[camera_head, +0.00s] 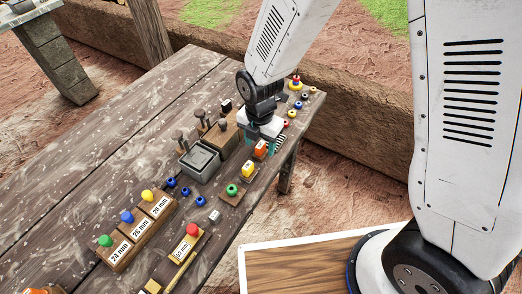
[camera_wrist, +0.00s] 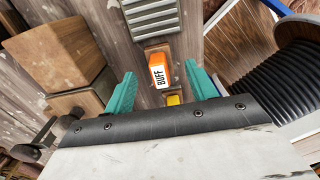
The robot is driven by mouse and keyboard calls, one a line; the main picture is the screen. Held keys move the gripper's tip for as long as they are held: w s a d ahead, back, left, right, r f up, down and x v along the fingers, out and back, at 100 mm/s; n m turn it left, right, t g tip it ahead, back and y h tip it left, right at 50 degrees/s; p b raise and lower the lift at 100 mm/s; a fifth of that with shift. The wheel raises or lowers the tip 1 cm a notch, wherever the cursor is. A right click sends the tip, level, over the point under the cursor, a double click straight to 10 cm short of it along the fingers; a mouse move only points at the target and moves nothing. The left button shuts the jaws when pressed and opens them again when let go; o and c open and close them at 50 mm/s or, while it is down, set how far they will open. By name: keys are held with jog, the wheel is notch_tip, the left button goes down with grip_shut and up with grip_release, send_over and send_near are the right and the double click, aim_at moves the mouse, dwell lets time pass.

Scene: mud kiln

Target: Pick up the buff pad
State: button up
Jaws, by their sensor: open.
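The buff pad (camera_wrist: 159,66) is an orange block with a white "BUFF" label, seated on a small wooden base. In the wrist view it lies between and ahead of the two teal fingers of my gripper (camera_wrist: 160,74), which are apart and empty. The head view shows the orange pad (camera_head: 261,149) on the table's right side, just below my gripper (camera_head: 262,143). The wrist hides part of the tabletop around it. I cannot tell how far the fingertips are above the pad.
A grey ribbed block (camera_wrist: 152,15) lies just beyond the pad. A wooden block (camera_wrist: 55,50) with knobbed tools is left of the gripper. The table's edge is close on the right.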

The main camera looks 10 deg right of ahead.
aim_at(260, 145)
jog(key=shift+f, duration=1.5)
jog(key=c, duration=1.1)
notch_tip(260, 145, up, 10)
jog(key=shift+r, duration=0.1)
